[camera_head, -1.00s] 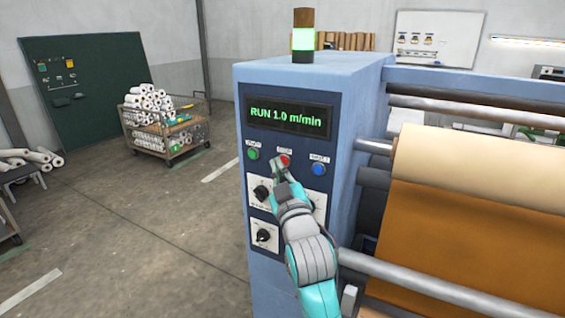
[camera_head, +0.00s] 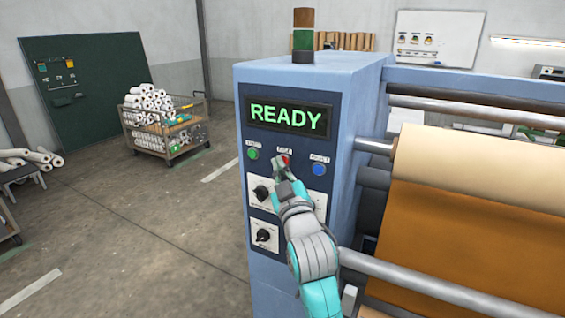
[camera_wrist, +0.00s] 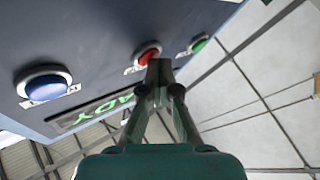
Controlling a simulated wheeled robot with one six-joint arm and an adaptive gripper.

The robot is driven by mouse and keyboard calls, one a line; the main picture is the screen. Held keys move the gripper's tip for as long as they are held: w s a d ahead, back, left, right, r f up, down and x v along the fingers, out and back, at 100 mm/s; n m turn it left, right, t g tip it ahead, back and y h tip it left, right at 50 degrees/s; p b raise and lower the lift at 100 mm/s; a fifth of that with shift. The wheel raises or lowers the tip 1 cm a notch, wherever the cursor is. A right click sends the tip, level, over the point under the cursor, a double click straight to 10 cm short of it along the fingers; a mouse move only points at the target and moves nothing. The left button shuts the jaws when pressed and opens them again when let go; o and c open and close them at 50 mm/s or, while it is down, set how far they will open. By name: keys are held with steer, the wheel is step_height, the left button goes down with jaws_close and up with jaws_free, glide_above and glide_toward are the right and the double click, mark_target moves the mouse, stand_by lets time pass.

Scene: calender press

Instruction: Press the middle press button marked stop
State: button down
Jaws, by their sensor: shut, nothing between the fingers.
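The red stop button (camera_head: 286,160) is the middle of three buttons on the blue press cabinet (camera_head: 345,150). It also shows in the wrist view (camera_wrist: 148,55), partly behind my fingertips. My gripper (camera_head: 279,164) is shut and empty, its tips at the red button; I cannot tell whether they touch it. The green button (camera_head: 253,154) is to its left and the blue button (camera_head: 319,169) to its right. The display (camera_head: 289,117) above reads READY in green. The lamp (camera_head: 303,38) on top of the cabinet is unlit.
Two black knobs (camera_head: 262,192) sit below the buttons, with a white plate partly hidden by my arm. Rollers with a cream and brown sheet (camera_head: 480,170) are at the right. A cart of rolls (camera_head: 165,120) stands at the back left.

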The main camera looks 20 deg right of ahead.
steer(key=shift+s+a, duration=0.5)
steer(key=shift+s, duration=0.05)
steer(key=shift+a, duration=0.1)
steer(key=shift+s+a, duration=1.7)
steer(key=shift+s, duration=0.1)
